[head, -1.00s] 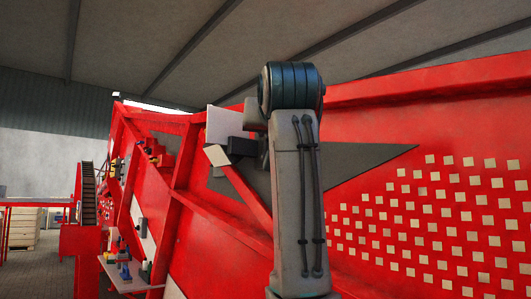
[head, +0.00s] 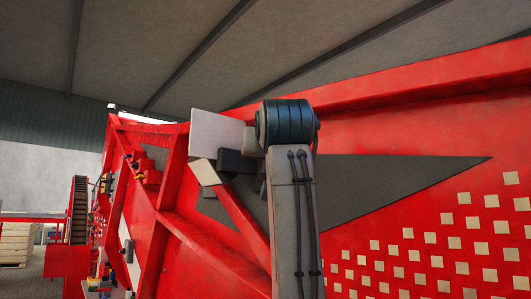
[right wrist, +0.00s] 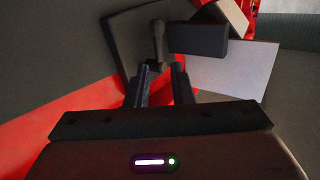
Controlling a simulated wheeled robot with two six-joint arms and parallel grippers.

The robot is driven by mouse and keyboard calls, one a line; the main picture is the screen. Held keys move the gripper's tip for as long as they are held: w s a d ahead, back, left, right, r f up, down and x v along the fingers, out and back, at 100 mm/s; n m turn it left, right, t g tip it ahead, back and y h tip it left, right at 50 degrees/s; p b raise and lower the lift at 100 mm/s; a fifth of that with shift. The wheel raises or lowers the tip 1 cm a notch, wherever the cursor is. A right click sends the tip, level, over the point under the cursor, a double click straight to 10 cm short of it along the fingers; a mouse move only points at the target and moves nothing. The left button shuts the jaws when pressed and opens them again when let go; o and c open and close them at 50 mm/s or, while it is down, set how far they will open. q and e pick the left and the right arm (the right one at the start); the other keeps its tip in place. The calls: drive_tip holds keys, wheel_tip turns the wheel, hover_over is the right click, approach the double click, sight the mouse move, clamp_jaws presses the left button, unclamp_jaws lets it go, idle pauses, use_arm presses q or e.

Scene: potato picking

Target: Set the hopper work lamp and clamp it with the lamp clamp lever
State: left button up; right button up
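The work lamp seems to be the dark block (head: 237,162) with a pale tilted plate (head: 205,172) beside it, on the red machine. In the right wrist view, the dark block (right wrist: 197,38) is at upper middle. A small dark lever (right wrist: 157,42), seemingly the lamp clamp lever, stands in front of a dark grey plate. My right gripper (right wrist: 160,82) points at this lever, its two fingers apart, with the lever's lower end near the gap between the tips. Contact cannot be told. My right arm hides this gripper in the head view. My left gripper is not in view.
A pale panel (head: 217,134) stands behind the lamp block; it shows close on the right in the wrist view (right wrist: 232,68). The red machine wall (head: 400,130) with many pale squares fills the right. A diagonal red beam (head: 240,218) runs below the lamp.

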drive_tip(key=w+p, duration=0.4)
drive_tip(key=w, duration=0.4)
drive_tip(key=shift+f, duration=0.3)
drive_tip(key=shift+s+a+r, duration=0.1)
clamp_jaws()
